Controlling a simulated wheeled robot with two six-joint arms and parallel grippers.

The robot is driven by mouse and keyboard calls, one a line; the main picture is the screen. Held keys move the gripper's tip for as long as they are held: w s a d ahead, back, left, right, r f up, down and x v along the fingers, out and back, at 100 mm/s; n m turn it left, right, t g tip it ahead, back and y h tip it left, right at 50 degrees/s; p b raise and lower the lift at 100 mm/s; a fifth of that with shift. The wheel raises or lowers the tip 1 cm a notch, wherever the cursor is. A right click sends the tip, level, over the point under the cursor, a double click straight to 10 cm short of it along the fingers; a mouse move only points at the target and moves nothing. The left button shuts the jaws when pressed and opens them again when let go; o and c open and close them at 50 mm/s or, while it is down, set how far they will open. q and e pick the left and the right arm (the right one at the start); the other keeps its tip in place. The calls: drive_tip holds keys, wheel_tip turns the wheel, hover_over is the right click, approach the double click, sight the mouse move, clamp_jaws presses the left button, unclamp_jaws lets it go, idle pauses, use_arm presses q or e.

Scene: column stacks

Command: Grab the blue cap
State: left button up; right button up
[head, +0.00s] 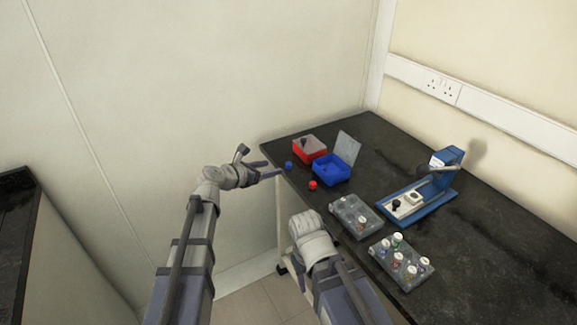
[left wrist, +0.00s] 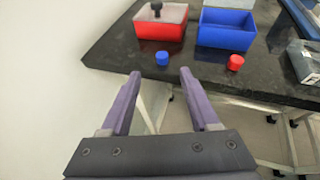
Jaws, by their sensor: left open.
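The blue cap (head: 288,165) stands on the dark bench top near its left front edge, in front of the red box. It also shows in the left wrist view (left wrist: 162,58), beyond and between my fingers. My left gripper (head: 268,169) is open and empty, just left of the bench edge, with its fingers pointing toward the cap and apart from it. Its two purple fingers show spread in the left wrist view (left wrist: 158,82). My right arm reaches in at the lower middle of the head view, but its fingers are hidden.
A red cap (head: 312,184) lies to the right of the blue one. Behind are a red box (head: 312,154) with a black knob and an open blue box (head: 334,172). Grey racks (head: 352,222) with vials and a blue device (head: 436,200) stand further right.

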sight(288, 164)
use_arm(q)
drive_tip(key=shift+b+x, duration=1.25)
drive_tip(key=shift+x, duration=2.65)
drive_tip(key=shift+s+d+r, duration=0.1)
drive_tip(key=shift+r, duration=0.05)
drive_tip(key=shift+c, duration=0.4)
clamp_jaws()
